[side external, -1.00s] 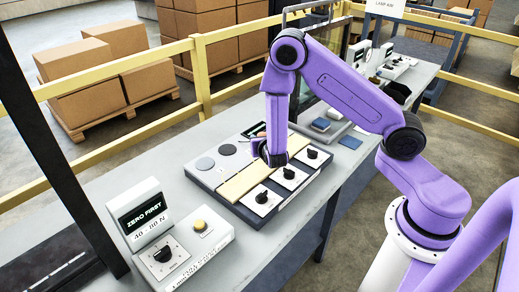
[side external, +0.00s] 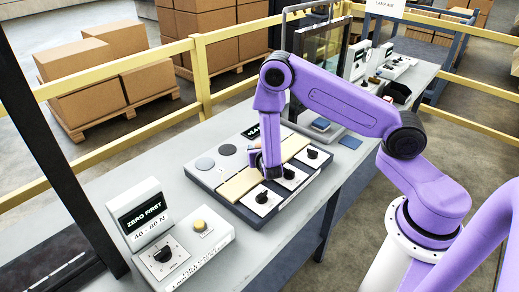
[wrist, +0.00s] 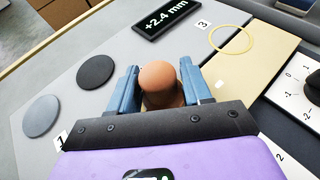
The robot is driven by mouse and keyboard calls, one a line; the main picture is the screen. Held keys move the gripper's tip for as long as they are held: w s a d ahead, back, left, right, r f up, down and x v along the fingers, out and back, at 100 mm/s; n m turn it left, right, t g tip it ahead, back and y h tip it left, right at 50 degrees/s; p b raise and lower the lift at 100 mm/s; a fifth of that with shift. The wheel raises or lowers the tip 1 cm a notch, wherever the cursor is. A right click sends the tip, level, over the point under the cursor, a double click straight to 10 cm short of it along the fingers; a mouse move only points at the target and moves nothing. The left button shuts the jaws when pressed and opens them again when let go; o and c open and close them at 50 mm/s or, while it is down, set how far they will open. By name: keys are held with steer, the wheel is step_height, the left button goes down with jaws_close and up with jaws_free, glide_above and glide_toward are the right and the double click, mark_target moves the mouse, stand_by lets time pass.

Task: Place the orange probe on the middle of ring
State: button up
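The orange probe (wrist: 160,78) shows in the wrist view as a round-topped piece between the two blue fingers of my gripper (wrist: 160,92). The fingers sit close against both its sides and look shut on it. Its lower end is hidden. The ring (wrist: 231,40), a thin yellow circle, lies flat beyond and right of the probe, beside the label 3, at the edge of the cream strip.
Several black knobs on white plates (side external: 262,198) line the panel's near side. A "ZERO FIRST" box (side external: 142,213) stands front left.

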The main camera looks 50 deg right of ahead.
steer(key=o, duration=0.4)
steer(key=shift+r, duration=0.1)
steer(key=shift+s+a+r, duration=0.1)
steer(key=shift+a+r, duration=0.05)
steer(key=v, duration=1.1)
steer(key=shift+s+a, duration=0.2)
steer(key=shift+s, duration=0.05)
steer(key=s+d+r+m+g+h, duration=0.2)
steer(key=s+r+m+g, duration=0.15)
steer(key=r+m, duration=0.25)
steer(key=s+a+r+m+g+y, duration=0.2)
steer(key=s+r+m+y, duration=0.1)
steer(key=s, duration=0.4)
steer(key=s+a+r+m+g+y, duration=0.1)
steer(key=s+r+m+g+y, duration=0.1)
steer(key=s, duration=0.6)
steer(key=s+a+r+m+g+y, duration=0.2)
steer(key=s+r+m+g+y, duration=0.1)
steer(key=s+m+y, duration=0.2)
steer(key=shift+s+a+r, duration=0.2)
steer(key=shift+s, duration=0.5)
steer(key=shift+s+a+r, duration=0.2)
steer(key=shift+s, duration=0.5)
